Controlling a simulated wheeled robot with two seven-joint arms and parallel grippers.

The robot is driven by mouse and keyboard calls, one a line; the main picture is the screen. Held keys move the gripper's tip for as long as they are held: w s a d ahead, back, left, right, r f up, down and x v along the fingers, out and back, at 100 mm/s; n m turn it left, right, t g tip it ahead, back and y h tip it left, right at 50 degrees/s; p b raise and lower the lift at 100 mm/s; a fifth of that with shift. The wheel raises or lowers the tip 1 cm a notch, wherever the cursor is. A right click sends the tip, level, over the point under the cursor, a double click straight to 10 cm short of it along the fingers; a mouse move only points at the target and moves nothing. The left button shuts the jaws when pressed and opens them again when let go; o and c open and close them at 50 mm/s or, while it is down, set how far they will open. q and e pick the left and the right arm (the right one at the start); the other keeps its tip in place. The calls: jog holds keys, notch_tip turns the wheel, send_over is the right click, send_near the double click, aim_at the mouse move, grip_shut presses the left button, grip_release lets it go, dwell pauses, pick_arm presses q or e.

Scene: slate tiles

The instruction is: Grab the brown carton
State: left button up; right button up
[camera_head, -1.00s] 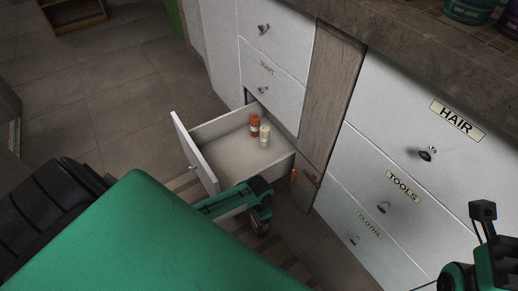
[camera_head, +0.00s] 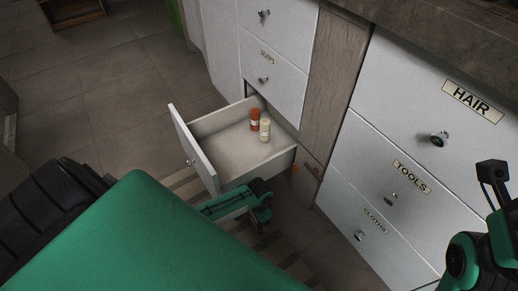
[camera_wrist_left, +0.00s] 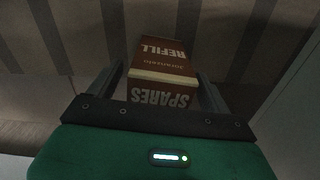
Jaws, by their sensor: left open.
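The brown carton (camera_wrist_left: 163,65) shows in the left wrist view, marked "REFILL" and "SPARES", with a pale band across it. It sits between the two fingers of my left gripper (camera_wrist_left: 160,85), with a narrow gap on each side. My left gripper also shows in the head view (camera_head: 262,207), low in front of the open drawer. I cannot make out the carton in the head view; my arm may hide it. Part of my right arm shows at the right edge of the head view, but its fingers are not seen.
An open drawer (camera_head: 226,171) holds an orange bottle (camera_head: 254,119) and a cream bottle (camera_head: 264,130). Closed white drawers labelled "HAIR" (camera_head: 440,110) and "TOOLS" (camera_head: 385,180) stand to the right under a dark counter (camera_head: 415,30).

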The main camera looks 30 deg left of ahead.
pick_arm(q)
jog(key=c, duration=1.1)
jog(key=shift+c, duration=0.2)
